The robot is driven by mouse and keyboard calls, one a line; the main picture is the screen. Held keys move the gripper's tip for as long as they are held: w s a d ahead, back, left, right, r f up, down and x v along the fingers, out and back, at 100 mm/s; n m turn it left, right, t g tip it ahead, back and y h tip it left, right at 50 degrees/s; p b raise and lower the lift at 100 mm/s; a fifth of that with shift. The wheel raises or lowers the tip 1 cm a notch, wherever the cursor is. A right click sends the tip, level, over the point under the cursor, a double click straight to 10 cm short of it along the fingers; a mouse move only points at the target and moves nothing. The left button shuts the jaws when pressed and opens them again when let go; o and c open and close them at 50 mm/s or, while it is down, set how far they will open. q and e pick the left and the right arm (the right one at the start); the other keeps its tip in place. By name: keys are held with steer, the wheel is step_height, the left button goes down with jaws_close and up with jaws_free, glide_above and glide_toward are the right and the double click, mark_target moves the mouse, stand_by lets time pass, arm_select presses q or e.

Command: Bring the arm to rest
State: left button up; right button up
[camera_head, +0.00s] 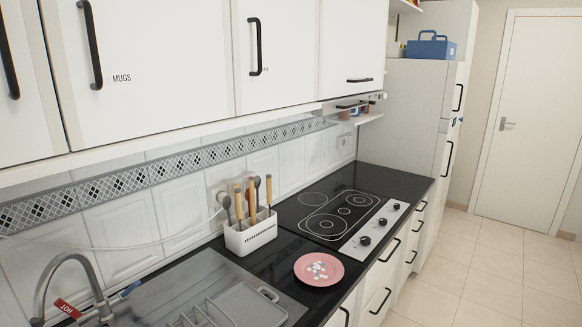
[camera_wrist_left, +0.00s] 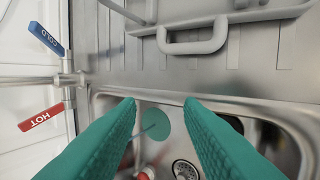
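My left gripper (camera_wrist_left: 159,102) shows in the left wrist view as two teal fingers set apart, with nothing between their tips. It is over the steel sink (camera_wrist_left: 255,125), near the sink's rim. The left arm does not show in the head view. My right gripper and right arm are in neither view.
A red HOT tag (camera_wrist_left: 40,118) and a blue COLD tag (camera_wrist_left: 46,39) stick out by the sink. A grey rack (camera_head: 247,305), a white utensil holder (camera_head: 250,237), a pink plate (camera_head: 318,281) and the cooktop (camera_head: 352,211) line the counter. Tiled floor at right is clear.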

arm_select(q)
steer(key=s+d+f+h, duration=0.1)
steer(key=s+d, duration=0.2)
steer(key=s, duration=0.1)
steer(key=s+d+f+n+h, duration=0.1)
steer(key=s+d+f, duration=0.1)
steer(key=s+d, duration=0.1)
steer(key=s+d+f+h, duration=0.1)
steer(key=s+d, duration=0.2)
steer(key=s, duration=0.3)
steer(key=shift+d+f+n+g, duration=0.2)
steer(key=shift+d+n+g, duration=0.2)
steer(key=s+d+r+n+g+h, duration=0.15)
steer(key=s+n, duration=0.25)
steer(key=s, duration=1)
step_height(320, 180, down, 28)
steer(key=s+b, duration=0.1)
steer(key=b, duration=0.1)
steer(key=s+a+f+g, duration=0.2)
steer(key=s+f, duration=1.4)
steer(key=shift+s+a+f+b, duration=0.15)
steer(key=shift+s+a+b, duration=0.05)
steer(key=shift+b, duration=0.15)
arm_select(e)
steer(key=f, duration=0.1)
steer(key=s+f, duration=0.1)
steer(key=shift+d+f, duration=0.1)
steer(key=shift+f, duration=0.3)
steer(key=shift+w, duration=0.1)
